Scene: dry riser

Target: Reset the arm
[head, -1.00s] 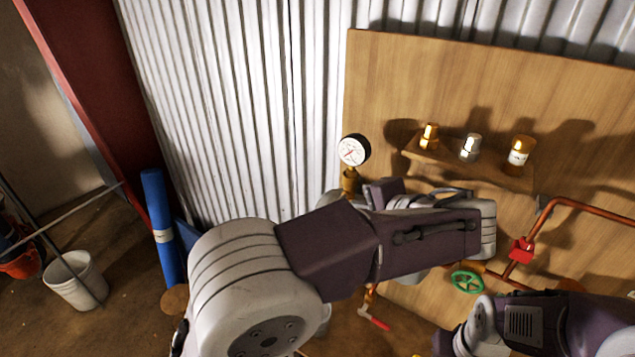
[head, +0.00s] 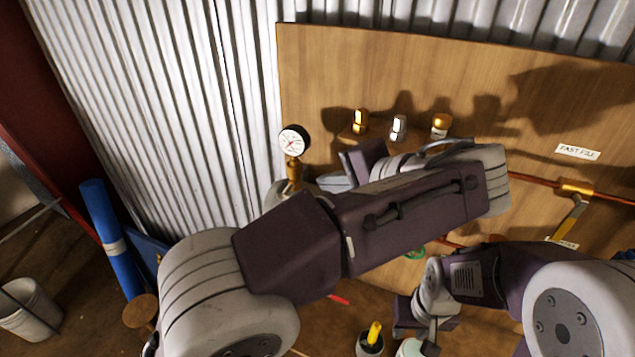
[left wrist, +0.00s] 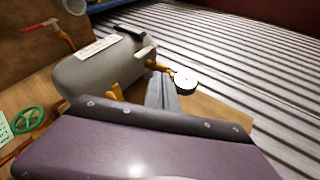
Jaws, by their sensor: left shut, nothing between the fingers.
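My left arm crosses the middle of the head view. Its gripper (head: 335,183) is partly hidden behind my own arm links, just right of the gauge's brass stem. In the left wrist view its grey fingers (left wrist: 162,92) are together with nothing between them, close to the gauge (left wrist: 186,80). My right gripper (head: 418,332) is low in the head view, above the floor beside a pale round-topped object (head: 410,347). Its fingers are too unclear to tell whether they hold anything.
A white-faced pressure gauge (head: 294,140) stands at the wooden board's (head: 480,75) left edge. Three small fittings, including a brass one (head: 360,120), sit on a shelf. A grey cylinder (left wrist: 100,72) and green handwheel (left wrist: 27,119) show in the wrist view. A blue roll (head: 108,235) leans at left.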

